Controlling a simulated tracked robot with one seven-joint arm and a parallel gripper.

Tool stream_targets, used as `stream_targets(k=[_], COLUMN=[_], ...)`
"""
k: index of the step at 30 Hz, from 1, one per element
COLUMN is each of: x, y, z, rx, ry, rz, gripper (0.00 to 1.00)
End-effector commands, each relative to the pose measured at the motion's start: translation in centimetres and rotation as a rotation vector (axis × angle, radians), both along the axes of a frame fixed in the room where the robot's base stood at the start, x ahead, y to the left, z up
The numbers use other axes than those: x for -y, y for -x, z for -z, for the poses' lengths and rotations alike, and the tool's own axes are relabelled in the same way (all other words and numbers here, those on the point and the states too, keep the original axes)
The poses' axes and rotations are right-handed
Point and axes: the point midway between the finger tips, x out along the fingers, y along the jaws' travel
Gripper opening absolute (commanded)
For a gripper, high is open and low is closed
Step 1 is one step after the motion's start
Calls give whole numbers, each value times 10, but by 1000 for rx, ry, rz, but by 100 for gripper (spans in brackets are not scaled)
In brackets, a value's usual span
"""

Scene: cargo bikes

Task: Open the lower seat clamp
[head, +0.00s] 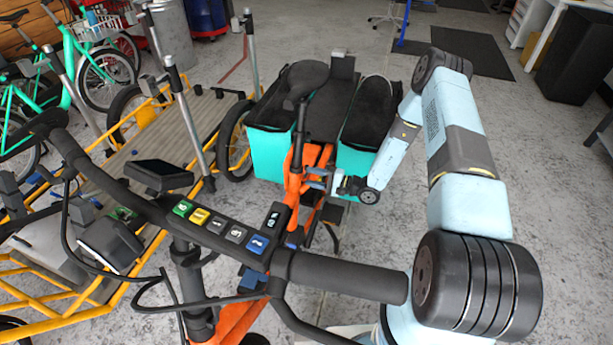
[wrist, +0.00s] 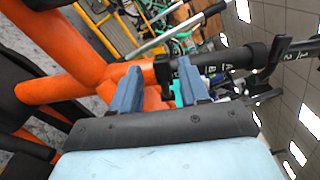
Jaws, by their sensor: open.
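The orange bike's seat tube (head: 295,163) stands below the black saddle (head: 304,78) and its post. In the wrist view the orange frame (wrist: 60,88) meets a black collar (wrist: 163,68), which looks like the lower seat clamp. A small teal piece (wrist: 177,93), maybe its lever, shows beside the collar. The dark post (wrist: 225,60) runs right from it, with white letters. My gripper (head: 310,178) is open at the seat tube; its two blue-grey fingers (wrist: 156,72) lie on either side of the collar in the wrist picture. Contact cannot be told.
Teal panniers with black tops (head: 270,150) flank the rear of the bike. The handlebar (head: 340,275) with coloured labelled buttons crosses the foreground. A yellow-framed cargo bike (head: 150,150) stands at left. Open concrete floor (head: 540,200) lies to the right.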

Motion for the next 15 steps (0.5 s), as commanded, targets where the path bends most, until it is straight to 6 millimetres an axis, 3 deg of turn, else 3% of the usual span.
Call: stream_targets(k=[6,15], x=[-21,-26], y=[-8,-10], z=[0,0], rx=[0,-1], ry=[0,0], rz=[-1,1], gripper=[45,45])
